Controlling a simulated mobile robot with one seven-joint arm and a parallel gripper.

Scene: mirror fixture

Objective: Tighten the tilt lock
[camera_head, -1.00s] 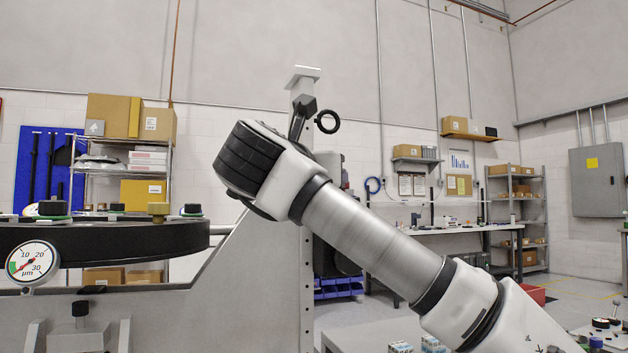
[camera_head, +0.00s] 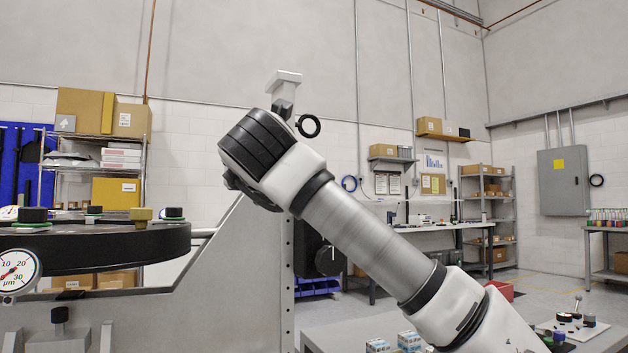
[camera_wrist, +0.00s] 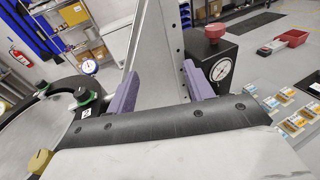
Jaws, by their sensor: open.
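My gripper (camera_wrist: 160,88) shows in the wrist view as two purple fingers, spread apart with nothing between their tips. A grey metal upright (camera_wrist: 160,50) of the mirror fixture stands beyond the fingers. In the head view my arm hides the gripper. The fixture's dark round ring (camera_head: 95,247) is at the left, with black knobs (camera_head: 35,216) and a brass knob (camera_head: 141,215) on it. I cannot tell which part is the tilt lock.
A black housing (camera_wrist: 228,55) with a red knob (camera_wrist: 214,32) and a gauge stands right of the right finger. A dial gauge (camera_head: 14,272) is at the lower left. Small boxes (camera_head: 409,341) sit on a low table. Open floor lies behind at the right.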

